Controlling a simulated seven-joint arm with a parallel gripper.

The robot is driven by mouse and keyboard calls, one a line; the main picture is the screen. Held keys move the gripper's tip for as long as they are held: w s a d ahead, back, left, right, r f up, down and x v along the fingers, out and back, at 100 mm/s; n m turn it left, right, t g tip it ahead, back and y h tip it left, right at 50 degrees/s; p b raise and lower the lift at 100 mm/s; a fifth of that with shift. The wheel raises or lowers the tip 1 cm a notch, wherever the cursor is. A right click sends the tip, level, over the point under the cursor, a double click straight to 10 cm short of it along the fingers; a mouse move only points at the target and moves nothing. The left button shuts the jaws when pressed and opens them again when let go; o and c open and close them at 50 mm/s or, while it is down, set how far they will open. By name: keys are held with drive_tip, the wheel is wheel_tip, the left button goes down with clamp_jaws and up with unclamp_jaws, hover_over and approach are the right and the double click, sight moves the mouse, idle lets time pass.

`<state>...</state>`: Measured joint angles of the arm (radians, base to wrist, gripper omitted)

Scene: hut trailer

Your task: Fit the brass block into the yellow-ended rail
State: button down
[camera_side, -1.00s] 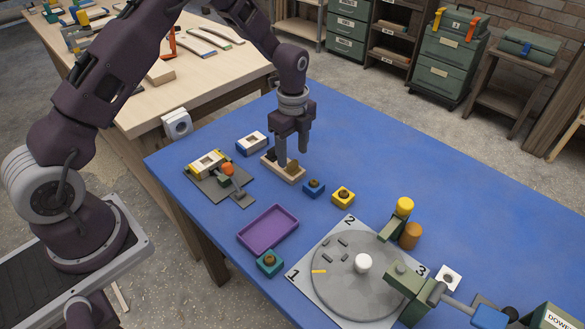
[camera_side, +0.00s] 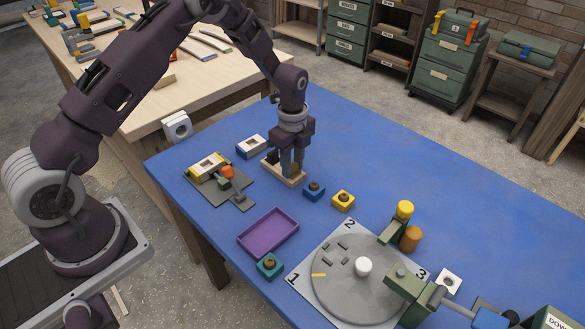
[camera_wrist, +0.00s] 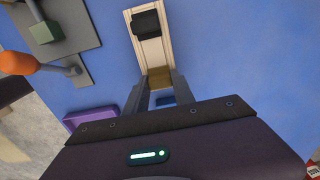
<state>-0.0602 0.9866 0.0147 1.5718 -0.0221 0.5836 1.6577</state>
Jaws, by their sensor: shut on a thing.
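The brass block (camera_wrist: 159,77) sits at the near end of a pale wooden holder (camera_wrist: 152,52). In the side view the holder (camera_side: 270,168) lies on the blue table. My gripper (camera_side: 292,170) is down over it, with its fingers closed on both sides of the brass block; in the side view the fingers mostly hide the block. A black block (camera_wrist: 146,24) stands at the holder's other end. The yellow-ended rail (camera_side: 206,166) lies to the left on a grey plate (camera_side: 226,192), beside an orange-knobbed clamp (camera_side: 227,172).
A blue-ended white rail (camera_side: 251,145) lies behind the holder. A blue block (camera_side: 314,190) and a yellow block (camera_side: 343,200) stand close on the right. A purple tray (camera_side: 268,232) and a round turntable (camera_side: 362,275) are nearer the front. The table's back right is clear.

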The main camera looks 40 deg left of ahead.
wheel_tip(320, 180, up, 9)
drive_tip(key=shift+a, duration=0.1)
drive_tip(key=s+a, duration=1.4)
drive_tip(key=a, duration=0.4)
drive_tip(key=shift+s, duration=0.35)
drive_tip(key=shift+d+f, duration=0.1)
drive_tip(key=shift+f, duration=0.1)
drive_tip(key=shift+f, duration=2.6)
drive_tip(key=shift+f, duration=1.05)
